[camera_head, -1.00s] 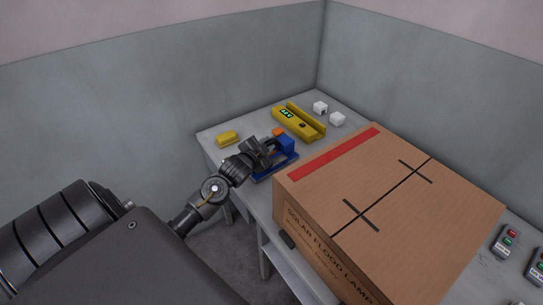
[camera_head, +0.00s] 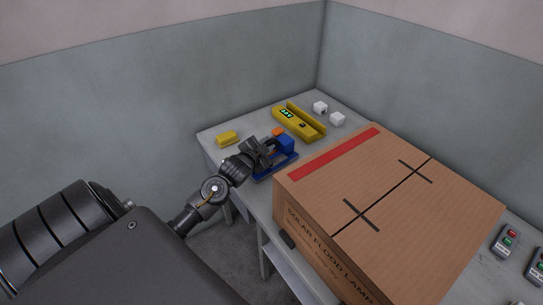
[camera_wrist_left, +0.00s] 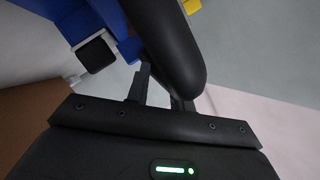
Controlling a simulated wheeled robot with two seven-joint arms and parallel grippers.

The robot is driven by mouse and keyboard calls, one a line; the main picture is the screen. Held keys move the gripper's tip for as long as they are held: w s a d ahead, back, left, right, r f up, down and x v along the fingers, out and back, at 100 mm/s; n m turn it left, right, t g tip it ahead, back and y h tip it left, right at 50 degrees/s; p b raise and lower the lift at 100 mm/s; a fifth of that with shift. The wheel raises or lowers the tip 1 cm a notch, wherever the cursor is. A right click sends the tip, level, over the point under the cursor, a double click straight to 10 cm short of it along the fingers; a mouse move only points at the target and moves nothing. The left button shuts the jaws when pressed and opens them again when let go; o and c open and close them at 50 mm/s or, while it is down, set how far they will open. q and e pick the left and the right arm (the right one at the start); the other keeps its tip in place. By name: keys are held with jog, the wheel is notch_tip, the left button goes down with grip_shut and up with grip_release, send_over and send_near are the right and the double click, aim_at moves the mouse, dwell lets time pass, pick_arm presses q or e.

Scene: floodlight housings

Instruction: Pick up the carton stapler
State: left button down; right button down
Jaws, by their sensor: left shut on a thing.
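The carton stapler, blue with a dark handle, is at the near left edge of the table in the head view (camera_head: 286,146). My left gripper (camera_head: 264,153) is at its near left side and partly covers it. In the left wrist view, the fingers of my left gripper (camera_wrist_left: 160,92) are closed around the stapler's thick black handle (camera_wrist_left: 172,45), with the blue body (camera_wrist_left: 95,18) behind. I cannot tell whether its blue base rests on the table or is just above it. My right gripper is not in view.
A large cardboard carton (camera_head: 395,205) with a red strip stands right of the stapler on the grey table (camera_head: 222,154). Behind are a yellow channel-shaped device (camera_head: 310,127) with a green display, a small yellow block (camera_head: 227,138) and white cubes (camera_head: 337,118). Walls close off the back.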

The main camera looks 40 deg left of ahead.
pick_arm(q)
jog(key=shift+d+f, duration=0.1)
jog(key=shift+r, duration=0.2)
jog(key=shift+r, duration=0.15)
jog(key=shift+w+r, duration=0.1)
jog(key=shift+r, duration=0.5)
jog(key=s+r, duration=0.1)
jog(key=r, duration=0.1)
jog(key=s+a+r, duration=0.1)
jog(key=s+r, duration=0.1)
jog(key=r, duration=0.1)
jog(key=s+r, duration=0.2)
jog(key=shift+a+r, duration=0.25)
jog(key=shift+r, duration=0.15)
jog(key=s+a+r, duration=0.2)
jog(key=s+r, duration=0.1)
jog(key=s, duration=0.5)
jog(key=shift+s+r+p, duration=0.3)
jog(key=shift+r+p, duration=0.05)
jog(key=shift+p, duration=0.1)
